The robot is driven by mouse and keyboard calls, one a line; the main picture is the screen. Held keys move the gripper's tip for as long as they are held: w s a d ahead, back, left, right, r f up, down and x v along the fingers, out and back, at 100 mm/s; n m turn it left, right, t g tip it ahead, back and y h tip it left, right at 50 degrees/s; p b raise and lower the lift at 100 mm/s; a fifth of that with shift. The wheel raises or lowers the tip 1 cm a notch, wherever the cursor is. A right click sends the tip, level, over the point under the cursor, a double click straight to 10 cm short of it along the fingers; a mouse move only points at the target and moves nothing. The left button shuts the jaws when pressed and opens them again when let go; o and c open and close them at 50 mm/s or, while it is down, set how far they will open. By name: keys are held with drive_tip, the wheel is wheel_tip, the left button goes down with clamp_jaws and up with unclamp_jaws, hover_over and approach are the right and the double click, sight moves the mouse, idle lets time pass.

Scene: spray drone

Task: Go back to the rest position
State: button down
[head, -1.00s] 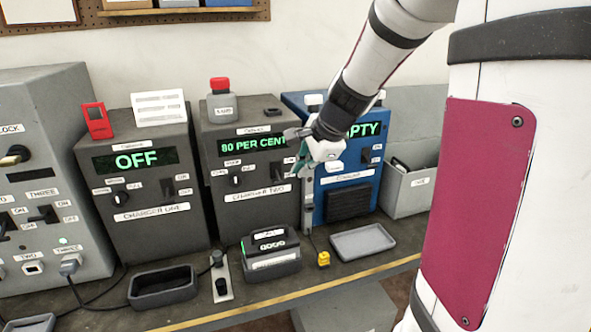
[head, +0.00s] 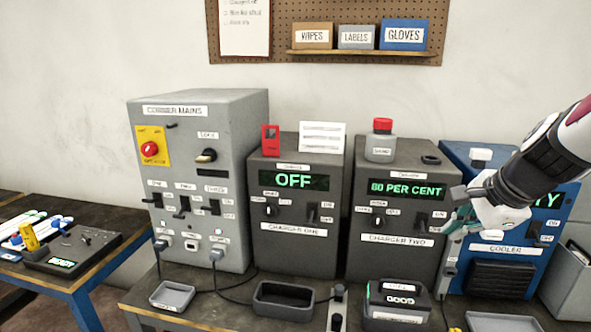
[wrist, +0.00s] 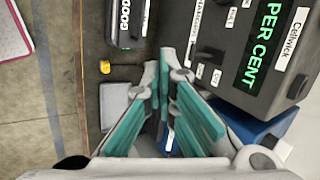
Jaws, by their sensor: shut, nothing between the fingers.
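My gripper (head: 460,210) is at the right of the head view, in front of the right side of charger two (head: 400,262) and the left edge of the blue cooler (head: 490,250). Its teal-padded fingers also show in the wrist view (wrist: 160,85), shut with nothing held. Charger two's display reads 80 PER CENT. Charger one (head: 296,250) reads OFF. The cooler's display is partly hidden behind my arm; only "TY" shows.
A grey corner mains cabinet (head: 205,110) stands left of the chargers. A black battery (head: 397,302) and a dark tray (head: 285,285) lie on the bench in front. A grey bin (head: 573,285) stands at the far right.

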drive_tip(key=s+a+r+n, duration=0.3)
drive_tip(key=s+a+n, duration=0.5)
drive_tip(key=a, duration=0.3)
drive_tip(key=s+a+f+n+g, duration=0.1)
drive_tip(key=s+a+n, duration=0.3)
drive_tip(key=s+n, duration=0.7)
drive_tip(key=shift+s+a+g+h, duration=0.2)
drive_tip(key=shift+s+g+h, duration=0.1)
drive_tip(key=shift+s, duration=0.3)
